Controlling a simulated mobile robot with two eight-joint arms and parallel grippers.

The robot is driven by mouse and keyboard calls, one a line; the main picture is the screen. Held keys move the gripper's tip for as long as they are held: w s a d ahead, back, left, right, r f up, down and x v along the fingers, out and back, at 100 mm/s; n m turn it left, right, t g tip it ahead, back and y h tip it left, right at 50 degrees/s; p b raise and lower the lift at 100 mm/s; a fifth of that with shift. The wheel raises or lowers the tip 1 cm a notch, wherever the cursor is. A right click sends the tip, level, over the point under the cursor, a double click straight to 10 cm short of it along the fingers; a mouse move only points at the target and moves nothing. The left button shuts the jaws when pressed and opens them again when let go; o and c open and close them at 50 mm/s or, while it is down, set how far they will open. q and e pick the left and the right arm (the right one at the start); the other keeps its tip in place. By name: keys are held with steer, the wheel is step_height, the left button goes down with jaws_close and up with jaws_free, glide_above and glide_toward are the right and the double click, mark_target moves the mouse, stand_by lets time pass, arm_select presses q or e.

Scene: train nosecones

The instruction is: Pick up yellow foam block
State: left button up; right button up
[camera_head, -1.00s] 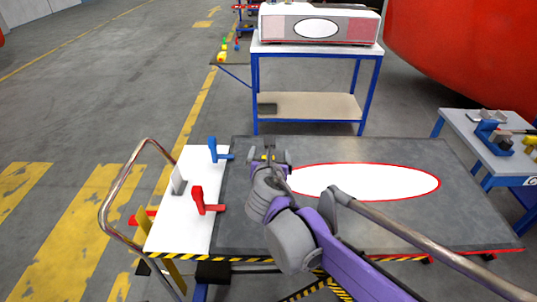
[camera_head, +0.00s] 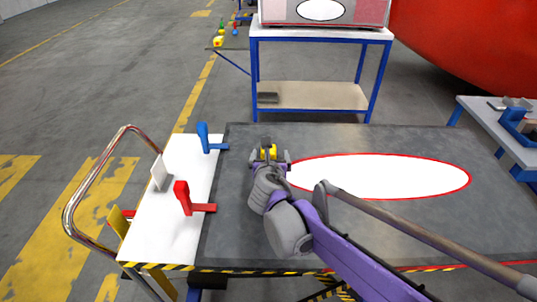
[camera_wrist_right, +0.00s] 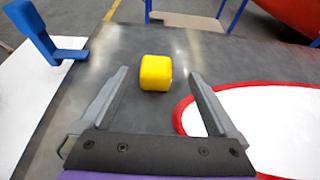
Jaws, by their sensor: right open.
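The yellow foam block (camera_wrist_right: 156,72) lies on the dark grey sheet (camera_wrist_right: 75,120) in the right wrist view, just beyond and between my right gripper's fingertips. My left gripper is not in view.
A blue clamp (camera_head: 204,138) and a red clamp (camera_head: 184,197) stand at the sheet's left edge on a white board (camera_head: 160,230). A white oval with a red rim (camera_head: 385,177) lies right of the gripper. A blue-framed table (camera_head: 310,97) stands behind.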

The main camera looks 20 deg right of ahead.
mark_target(273, 150)
steer(key=x, duration=0.5)
steer(key=shift+w+a+f, duration=0.1)
steer(key=shift+w+a, duration=0.05)
steer(key=shift+w, duration=0.3)
steer(key=c, duration=1.4)
